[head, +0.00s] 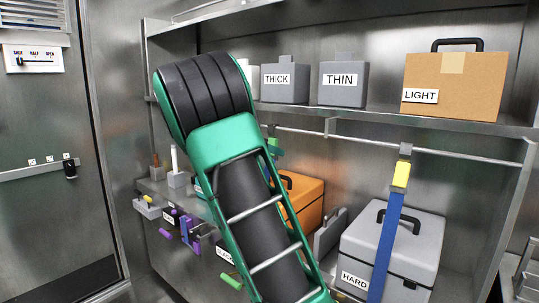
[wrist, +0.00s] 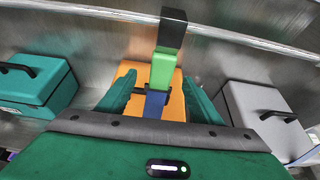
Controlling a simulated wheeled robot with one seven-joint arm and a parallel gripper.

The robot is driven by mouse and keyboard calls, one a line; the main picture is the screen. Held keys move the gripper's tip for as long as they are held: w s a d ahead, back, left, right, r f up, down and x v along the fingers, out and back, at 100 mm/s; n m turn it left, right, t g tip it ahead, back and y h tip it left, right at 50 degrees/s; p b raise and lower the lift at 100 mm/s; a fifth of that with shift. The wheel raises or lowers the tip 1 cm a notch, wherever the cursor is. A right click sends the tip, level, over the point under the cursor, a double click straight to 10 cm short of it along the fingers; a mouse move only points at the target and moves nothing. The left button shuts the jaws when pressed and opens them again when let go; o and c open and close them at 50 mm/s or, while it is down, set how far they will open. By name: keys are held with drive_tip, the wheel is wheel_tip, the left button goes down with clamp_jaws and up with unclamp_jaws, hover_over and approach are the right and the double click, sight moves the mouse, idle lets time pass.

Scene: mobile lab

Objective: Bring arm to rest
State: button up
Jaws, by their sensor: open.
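My green arm (head: 222,136) rises across the middle of the head view, in front of the shelves. My gripper shows in the wrist view (wrist: 160,82), with its two green fingers apart. It is hidden behind the arm in the head view. A hanging piece with a black top, green middle and blue lower part (wrist: 163,70) shows between the fingers. I cannot tell whether either finger touches it. Part of a green hanging piece (head: 274,146) shows beside my arm in the head view.
An orange case (head: 306,196) stands behind my arm, with a grey HARD case (head: 390,245) to the right. A blue and yellow strip (head: 390,230) hangs from the rail. The upper shelf holds THICK (head: 284,92) and THIN (head: 343,95) blocks and a LIGHT box (head: 465,75). A teal case (wrist: 35,85) is at left.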

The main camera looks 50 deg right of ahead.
drive_tip(key=v, duration=0.7)
drive_tip(key=shift+a, duration=0.4)
drive_tip(key=shift+r, duration=0.15)
drive_tip(key=s+f+m+y, duration=0.7)
drive_tip(key=s+f+m, duration=0.3)
drive_tip(key=s+f, duration=0.35)
drive_tip(key=s+a+f+m+y, duration=0.3)
drive_tip(key=s+a+m, duration=0.4)
drive_tip(key=s+a, duration=0.3)
drive_tip(key=s+a+f+m+g+y, duration=0.1)
drive_tip(key=s+a+f+m+y, duration=0.2)
drive_tip(key=s+a+f+m, duration=0.3)
drive_tip(key=s+a+m, duration=0.2)
drive_tip(key=s+a, duration=0.2)
drive_tip(key=a, duration=0.1)
drive_tip(key=shift+s+f+y, duration=0.2)
drive_tip(key=shift+s+y, duration=0.05)
drive_tip(key=shift+y, duration=0.05)
drive_tip(key=shift+d, duration=0.1)
